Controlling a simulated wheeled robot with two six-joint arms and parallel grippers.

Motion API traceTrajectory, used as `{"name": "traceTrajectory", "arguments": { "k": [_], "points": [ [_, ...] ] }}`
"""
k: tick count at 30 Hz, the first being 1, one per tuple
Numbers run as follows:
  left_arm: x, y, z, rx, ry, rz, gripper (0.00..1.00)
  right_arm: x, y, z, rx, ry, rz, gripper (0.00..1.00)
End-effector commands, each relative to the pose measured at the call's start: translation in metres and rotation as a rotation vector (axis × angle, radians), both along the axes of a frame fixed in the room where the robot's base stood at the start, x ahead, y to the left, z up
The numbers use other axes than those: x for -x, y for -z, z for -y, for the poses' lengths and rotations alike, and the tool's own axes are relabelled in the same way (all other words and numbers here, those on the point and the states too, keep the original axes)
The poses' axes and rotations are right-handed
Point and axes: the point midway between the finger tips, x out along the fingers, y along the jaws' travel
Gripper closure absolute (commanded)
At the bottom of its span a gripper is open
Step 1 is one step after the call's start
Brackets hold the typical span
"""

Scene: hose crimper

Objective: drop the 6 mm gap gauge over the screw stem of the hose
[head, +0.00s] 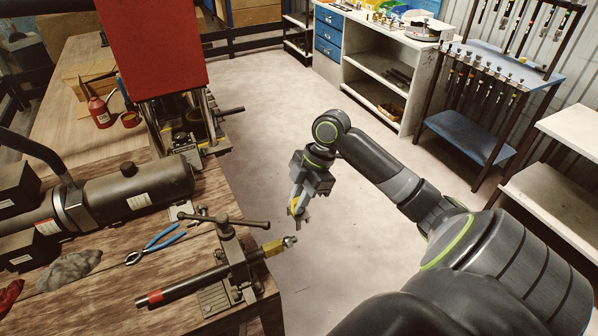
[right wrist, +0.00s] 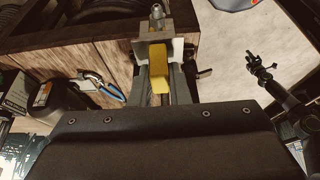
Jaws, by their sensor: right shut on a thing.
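My right gripper (head: 298,205) is shut on the yellow-handled gap gauge (head: 293,209), holding it in the air beyond the bench edge. The gauge's yellow handle (right wrist: 160,77) also shows between the fingers in the right wrist view, with a grey plate at its end. The dark hose (head: 190,286) lies in a clamp on the bench. Its brass fitting (head: 273,248) and metal screw stem (head: 289,241) stick out past the edge, below and apart from the gauge. My left gripper is absent from the head view; a dark jointed shape (right wrist: 262,75) in the wrist view may be it.
The clamp's T-handle (head: 228,221) stands above the hose. Blue pliers (head: 155,245), a grey rag (head: 68,271) and a large dark cylinder (head: 135,192) lie on the bench. A red-topped press (head: 152,45) stands behind. Open floor surrounds the right gripper.

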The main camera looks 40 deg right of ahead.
Motion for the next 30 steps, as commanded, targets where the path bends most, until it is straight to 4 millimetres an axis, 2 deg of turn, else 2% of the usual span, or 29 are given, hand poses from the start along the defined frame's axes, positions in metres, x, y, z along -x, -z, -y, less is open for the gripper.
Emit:
{"name": "traceTrajectory", "arguments": {
  "k": [9,30],
  "points": [
    [-0.008,0.016,0.0,-0.001,0.002,0.01,0.64,-0.004,0.02,-0.018,-0.003,0.0,0.0,1.0],
    [-0.008,0.049,-0.002,-0.003,0.003,0.011,0.64,-0.013,0.059,-0.056,-0.003,-0.001,0.001,1.0]
  ]
}}
